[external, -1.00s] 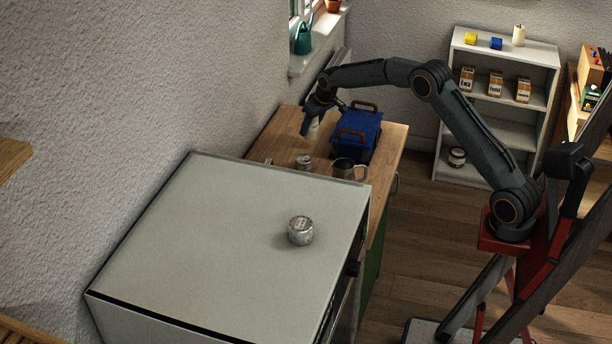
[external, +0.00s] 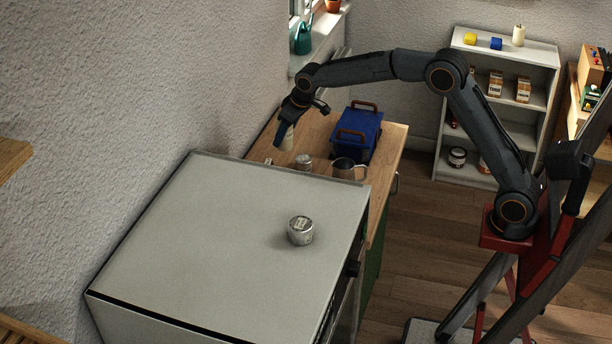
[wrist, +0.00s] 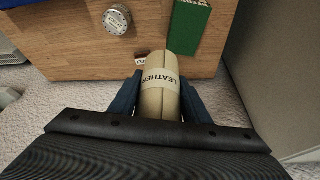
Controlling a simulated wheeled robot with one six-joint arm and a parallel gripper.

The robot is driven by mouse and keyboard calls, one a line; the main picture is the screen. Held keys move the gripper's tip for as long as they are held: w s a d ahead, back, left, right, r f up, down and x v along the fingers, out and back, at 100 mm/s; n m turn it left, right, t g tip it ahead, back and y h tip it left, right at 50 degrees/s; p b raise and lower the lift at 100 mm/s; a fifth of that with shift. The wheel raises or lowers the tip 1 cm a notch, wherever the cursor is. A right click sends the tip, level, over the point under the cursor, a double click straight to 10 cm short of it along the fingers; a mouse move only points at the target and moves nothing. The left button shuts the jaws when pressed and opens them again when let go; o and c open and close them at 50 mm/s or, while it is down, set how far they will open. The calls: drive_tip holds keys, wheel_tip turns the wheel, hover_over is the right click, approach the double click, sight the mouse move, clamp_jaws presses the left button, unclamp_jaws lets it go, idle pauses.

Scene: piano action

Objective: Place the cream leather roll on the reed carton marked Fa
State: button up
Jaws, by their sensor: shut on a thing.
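My gripper (external: 282,138) is shut on the cream leather roll (wrist: 160,92), which carries a white band reading LEATHER. In the external view the roll (external: 287,141) hangs upright above the left part of the wooden worktop (external: 391,145). In the wrist view a small pale label (wrist: 140,61) with dark letters shows just beyond the roll; I cannot read it surely, and what it sits on is mostly hidden. I cannot pick out the carton marked Fa for certain.
A round tin (external: 304,161), a metal mug (external: 344,168) and a blue toolbox (external: 358,133) stand on the worktop. A green box (wrist: 190,26) is near the roll in the wrist view. A pale cabinet (external: 215,240) bearing another tin (external: 300,231) stands in front. Shelf cartons (external: 495,84) are far right.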

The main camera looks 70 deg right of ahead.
drive_tip(key=shift+n, duration=0.3)
drive_tip(key=a+f+p, duration=0.1)
drive_tip(key=a+f, duration=0.1)
drive_tip(key=s+a+f+p, duration=0.1)
drive_tip(key=a+f, duration=0.1)
drive_tip(key=a, duration=0.1)
drive_tip(key=shift+f, duration=0.15)
drive_tip(key=shift+f+p, duration=0.75)
drive_tip(key=shift+f, duration=1.5)
drive_tip(key=shift+f, duration=0.2)
drive_tip(key=o, duration=1.1)
